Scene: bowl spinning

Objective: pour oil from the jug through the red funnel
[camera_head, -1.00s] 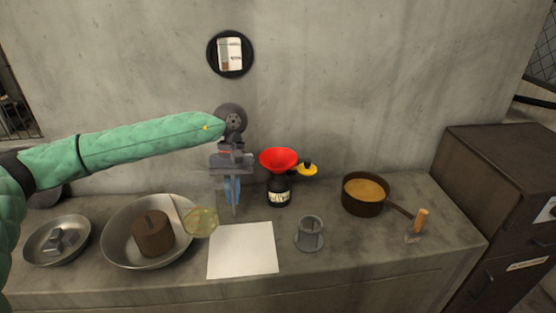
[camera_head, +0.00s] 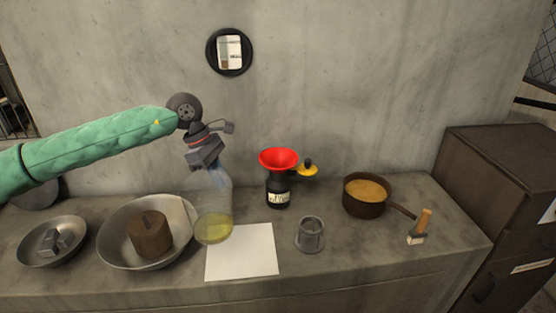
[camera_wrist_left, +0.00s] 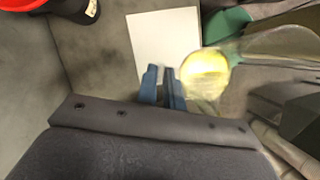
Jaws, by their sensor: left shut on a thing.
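The clear jug (camera_head: 213,217) has yellow oil in its bottom and stands close to upright between the large metal bowl and the white sheet. My left gripper (camera_head: 222,182) is shut on the jug's upper side; whether its base touches the counter is hard to tell. In the left wrist view the blue fingers (camera_wrist_left: 163,88) are close together beside the jug (camera_wrist_left: 207,75). The red funnel (camera_head: 278,159) sits in the mouth of a dark labelled bottle (camera_head: 278,190), to the right of the jug. The right gripper is not in view.
A large metal bowl (camera_head: 178,255) holds a brown weight, with a smaller bowl (camera_head: 30,252) at far left. A white sheet (camera_head: 242,252), grey cup (camera_head: 310,233), pot (camera_head: 364,207) and wooden-handled tool (camera_head: 420,226) lie along the counter. A yellow-and-black item (camera_head: 307,168) is beside the funnel.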

